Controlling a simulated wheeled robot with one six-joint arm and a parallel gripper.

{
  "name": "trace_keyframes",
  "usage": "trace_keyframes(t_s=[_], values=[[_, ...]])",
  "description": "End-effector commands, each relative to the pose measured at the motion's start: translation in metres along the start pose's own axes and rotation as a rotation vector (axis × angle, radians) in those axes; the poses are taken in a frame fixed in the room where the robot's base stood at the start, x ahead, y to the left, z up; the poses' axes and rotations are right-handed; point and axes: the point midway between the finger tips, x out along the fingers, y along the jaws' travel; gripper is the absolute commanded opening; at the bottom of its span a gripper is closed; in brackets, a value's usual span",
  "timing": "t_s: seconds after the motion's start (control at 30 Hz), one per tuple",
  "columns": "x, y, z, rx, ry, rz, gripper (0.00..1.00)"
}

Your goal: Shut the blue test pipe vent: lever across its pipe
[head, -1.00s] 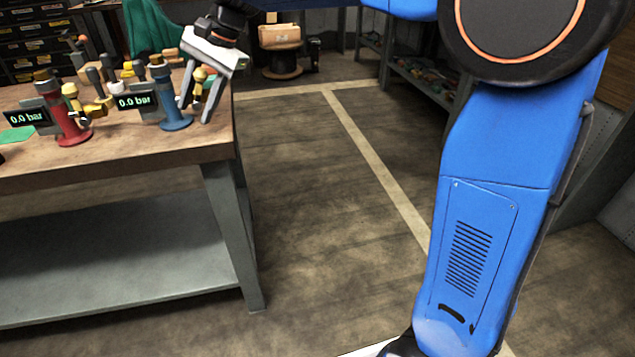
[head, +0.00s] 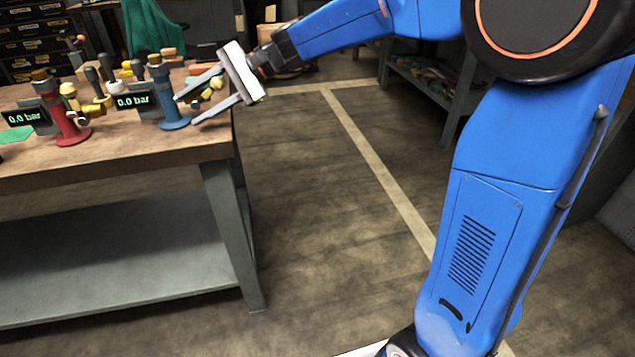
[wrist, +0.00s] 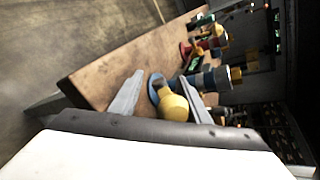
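The blue test pipe (head: 163,95) stands upright near the right end of the workbench, with a display reading 0.0 bar on its left. Its yellow vent part (head: 205,93) sticks out to the right, between my fingers. In the wrist view the rounded yellow end (wrist: 172,106) is large and near, in front of the blue pipe base (wrist: 154,84). Which way the lever lies is not clear. My gripper (head: 185,111) is open, reaching from the right, with one finger on each side of the yellow part. Contact cannot be made out.
A red test pipe (head: 68,115) with its own 0.0 bar display stands to the left. Several tools and yellow fittings crowd the bench behind. The wooden bench top (head: 120,150) is clear in front, and the floor to the right is open.

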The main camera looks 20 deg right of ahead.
Motion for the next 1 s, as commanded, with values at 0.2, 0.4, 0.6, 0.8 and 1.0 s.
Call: trace_keyframes(t_s=[0.2, 0.4, 0.6, 0.8, 1.0], values=[[0.0, 0.002, -0.002, 0.005, -0.08, -0.118, 0.42], [0.001, 0.003, -0.002, 0.005, -0.154, -0.231, 0.42], [0.001, 0.003, -0.002, 0.004, -0.221, -0.331, 0.42], [-0.014, 0.007, -0.005, 0.0, -0.244, -0.37, 0.42], [-0.038, 0.017, -0.012, 0.001, -0.244, -0.369, 0.42]])
